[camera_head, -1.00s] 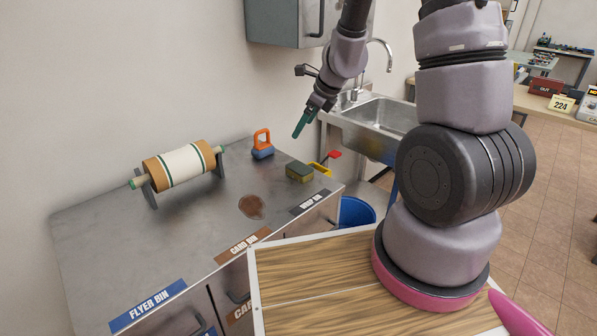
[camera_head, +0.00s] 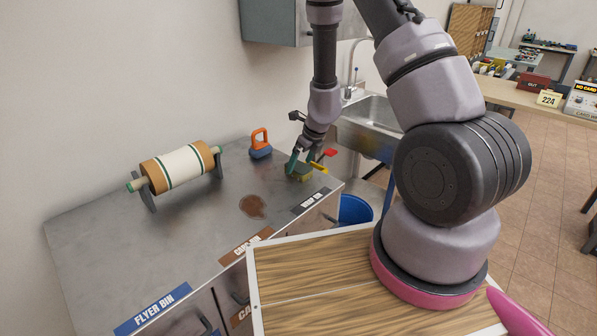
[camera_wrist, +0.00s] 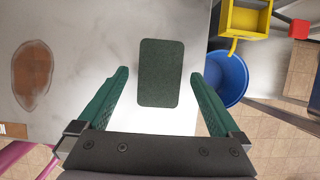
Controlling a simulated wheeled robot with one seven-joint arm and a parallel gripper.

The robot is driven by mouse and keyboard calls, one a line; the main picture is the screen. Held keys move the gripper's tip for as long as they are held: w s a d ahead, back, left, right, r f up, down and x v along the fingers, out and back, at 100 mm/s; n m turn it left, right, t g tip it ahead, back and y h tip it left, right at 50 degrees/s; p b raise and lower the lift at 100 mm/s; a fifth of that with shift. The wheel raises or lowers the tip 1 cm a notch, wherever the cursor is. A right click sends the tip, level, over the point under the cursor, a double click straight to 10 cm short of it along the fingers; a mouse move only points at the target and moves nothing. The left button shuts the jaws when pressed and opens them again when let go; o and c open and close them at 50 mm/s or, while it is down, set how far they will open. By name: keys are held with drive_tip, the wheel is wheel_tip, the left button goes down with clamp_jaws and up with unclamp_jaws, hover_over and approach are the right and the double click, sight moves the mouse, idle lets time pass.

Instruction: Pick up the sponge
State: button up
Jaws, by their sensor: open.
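The sponge (camera_wrist: 161,72) shows in the wrist view as a dark green rounded rectangle on the metal counter. It lies just beyond and between the two green fingers of my gripper (camera_wrist: 158,95), which is open with space on both sides of the sponge. In the head view my gripper (camera_head: 301,166) is above the sponge (camera_head: 303,172) near the counter's right end, and its fingers partly hide it. I cannot tell from these views whether a finger touches the sponge.
A brown stain (camera_head: 253,206) is on the counter (camera_head: 190,240). An orange-handled blue tool (camera_head: 260,145) and a paper roll on a stand (camera_head: 178,166) stand farther back. A yellow holder (camera_wrist: 246,17) and a blue bucket (camera_wrist: 227,78) are beyond the right edge. A sink (camera_head: 372,130) is behind.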

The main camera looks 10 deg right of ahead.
sight(299, 166)
drive_tip(key=shift+x, duration=1.2)
drive_tip(key=shift+f, duration=0.2)
drive_tip(key=shift+w, duration=0.1)
drive_tip(key=c, duration=1.5)
drive_tip(key=shift+o, duration=0.2)
drive_tip(key=shift+r, duration=0.1)
wheel_tip(299, 166, up, 10)
drive_tip(key=shift+r, duration=0.1)
